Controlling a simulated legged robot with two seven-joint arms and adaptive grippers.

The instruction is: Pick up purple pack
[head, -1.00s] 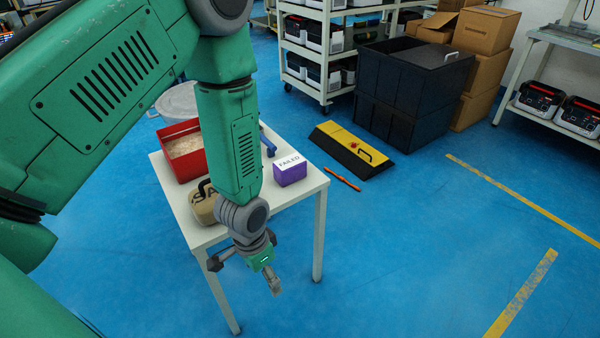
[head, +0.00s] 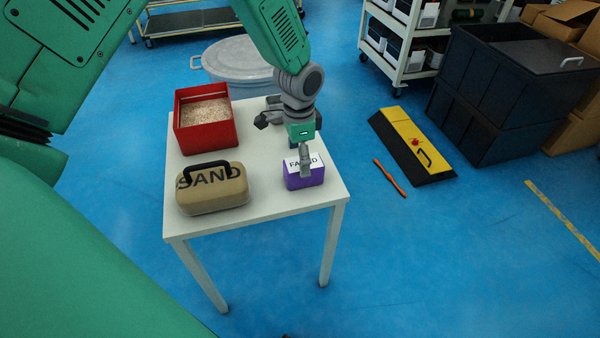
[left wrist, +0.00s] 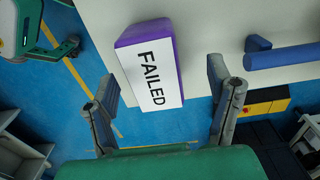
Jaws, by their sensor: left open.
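The purple pack (head: 296,178) stands on the right front part of the white table, with a white label reading FAILED on it. In the left wrist view the pack (left wrist: 148,64) lies ahead, between the lines of the two spread fingers. My left gripper (head: 305,172) is in front of the pack in the head view and hides part of its label. In the left wrist view the gripper (left wrist: 165,95) is open, with nothing between its fingers. I cannot tell exactly how far it is from the pack.
On the white table (head: 262,200) are a tan SAND bag (head: 222,201) with a black handle and a red box (head: 207,138) of grainy material. A blue bar (left wrist: 285,56) lies near the pack.

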